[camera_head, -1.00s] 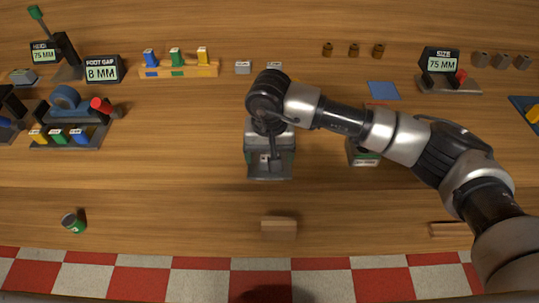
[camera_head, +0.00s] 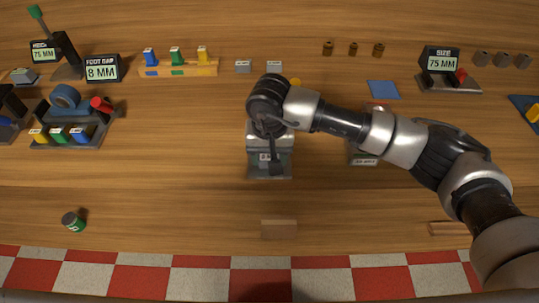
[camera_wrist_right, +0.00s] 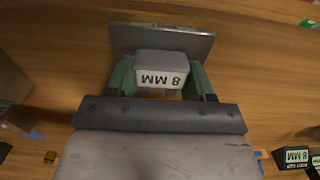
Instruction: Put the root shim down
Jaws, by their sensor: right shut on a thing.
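My right gripper (camera_wrist_right: 160,82) is shut on the root shim (camera_wrist_right: 160,67), a small grey block with a white "8 MM" label. Its green fingers grip the block from both sides. In the head view the right gripper (camera_head: 270,154) points down near the middle of the table, partly covered by its own arm. The shim's label shows faintly there. A flat grey plate (camera_wrist_right: 160,40) lies just beyond the shim in the wrist view; I cannot tell whether the shim touches it. The left gripper is not in view.
A "FOOT GAP 8 MM" sign (camera_head: 103,69) stands at the back left. Two grey blocks, one here (camera_head: 243,67), sit behind the arm. A wooden block (camera_head: 279,229) lies in front, and a green can (camera_head: 73,222) at front left. The table between them is clear.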

